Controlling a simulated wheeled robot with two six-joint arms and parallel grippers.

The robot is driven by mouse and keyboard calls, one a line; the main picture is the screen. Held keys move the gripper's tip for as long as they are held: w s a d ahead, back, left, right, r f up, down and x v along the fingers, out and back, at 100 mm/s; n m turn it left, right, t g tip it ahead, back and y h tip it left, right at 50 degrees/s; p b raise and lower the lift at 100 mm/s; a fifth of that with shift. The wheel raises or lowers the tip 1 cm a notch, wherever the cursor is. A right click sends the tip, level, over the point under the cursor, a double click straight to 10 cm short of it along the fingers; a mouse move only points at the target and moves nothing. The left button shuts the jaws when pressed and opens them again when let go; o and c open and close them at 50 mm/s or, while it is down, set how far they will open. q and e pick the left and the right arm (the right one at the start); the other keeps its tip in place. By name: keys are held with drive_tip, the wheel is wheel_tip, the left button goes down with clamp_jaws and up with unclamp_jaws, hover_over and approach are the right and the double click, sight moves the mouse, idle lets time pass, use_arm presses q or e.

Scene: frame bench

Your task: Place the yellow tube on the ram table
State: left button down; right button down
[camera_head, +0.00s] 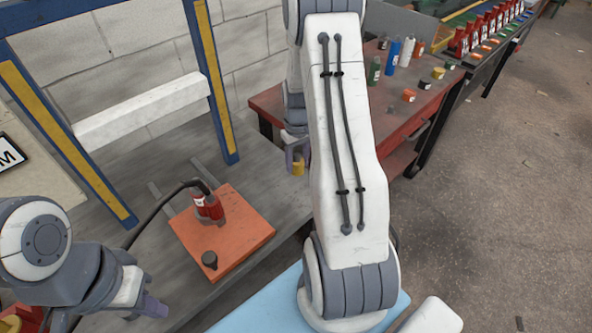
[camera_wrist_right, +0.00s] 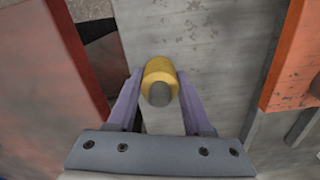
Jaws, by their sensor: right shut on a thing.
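The yellow tube (camera_head: 298,169) is held by my right gripper (camera_head: 295,157), partly hidden behind the arm in the head view. In the right wrist view the yellow tube (camera_wrist_right: 160,80) sits between the two fingers of my right gripper (camera_wrist_right: 160,100), its end facing the camera, with a grey surface behind it. A grey table (camera_head: 165,250) stands under a blue and yellow frame; a sign ending in "M" is partly cut off there, so I cannot tell whether this is the ram table. My left gripper (camera_head: 152,306) is low at the left; its jaw opening is unclear.
An orange plate (camera_head: 245,235) lies on the grey table with a red cylinder (camera_head: 208,206), a black hose and a dark knob. A red table (camera_head: 400,125) behind holds several bottles and small blocks. Blue frame posts (camera_head: 212,85) rise from the grey table.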

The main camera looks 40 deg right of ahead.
wheel_tip(320, 180, down, 4)
drive_tip(key=shift+w+f, duration=0.1)
drive_tip(key=shift+w, duration=0.05)
idle(0.3)
drive_tip(key=shift+f, duration=0.2)
drive_tip(key=shift+c, duration=1.5)
unclamp_jaws()
drive_tip(key=shift+r, duration=0.1)
